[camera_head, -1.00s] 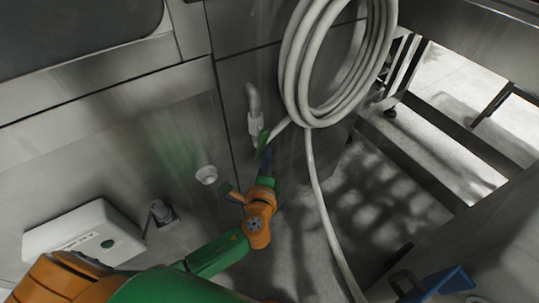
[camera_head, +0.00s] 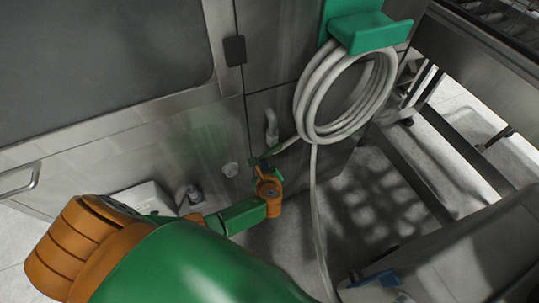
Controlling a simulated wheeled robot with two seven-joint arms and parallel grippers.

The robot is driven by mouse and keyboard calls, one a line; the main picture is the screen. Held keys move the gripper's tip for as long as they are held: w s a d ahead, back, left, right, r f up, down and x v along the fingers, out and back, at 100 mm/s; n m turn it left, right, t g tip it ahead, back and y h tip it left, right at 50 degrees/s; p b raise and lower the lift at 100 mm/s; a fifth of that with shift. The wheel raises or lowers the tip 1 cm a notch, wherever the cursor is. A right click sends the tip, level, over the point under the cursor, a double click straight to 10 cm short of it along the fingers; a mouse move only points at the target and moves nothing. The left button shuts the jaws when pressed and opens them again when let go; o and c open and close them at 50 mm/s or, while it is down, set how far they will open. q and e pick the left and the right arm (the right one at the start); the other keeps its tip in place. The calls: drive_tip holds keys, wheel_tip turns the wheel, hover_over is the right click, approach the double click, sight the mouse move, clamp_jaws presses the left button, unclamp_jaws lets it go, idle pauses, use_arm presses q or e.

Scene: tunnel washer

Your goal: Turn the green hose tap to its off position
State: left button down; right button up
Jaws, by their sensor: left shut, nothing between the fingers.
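The white tap pipe (camera_head: 271,128) comes out of the grey metal panel left of the coiled hose. The green tap lever (camera_head: 257,161) shows small at the pipe's lower end, tilted in the picture and partly hidden by my gripper. My left gripper (camera_head: 262,168) is shut with nothing held, at the end of my green and orange arm. It is right at the lever; I cannot tell whether it touches it. The pale hose (camera_head: 310,110) runs from beside the tap up to its coil. My right gripper is not in view.
The hose coil hangs on a green holder (camera_head: 368,32). A metal frame (camera_head: 425,165) stands at right. A blue object (camera_head: 385,279) is at the bottom. Shadowed floor between is open.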

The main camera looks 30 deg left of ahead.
use_arm(q)
drive_tip(key=p, duration=0.1)
drive_tip(key=r+m+g+y+p, duration=0.1)
drive_tip(key=r+g+p, duration=0.1)
drive_tip(key=shift+s+a+r+m, duration=0.15)
drive_tip(key=shift+s+a+m, duration=0.15)
drive_tip(key=shift+m, duration=0.1)
drive_tip(key=shift+a+r, duration=0.1)
drive_tip(key=shift+r, duration=0.1)
drive_tip(key=shift+p, duration=0.35)
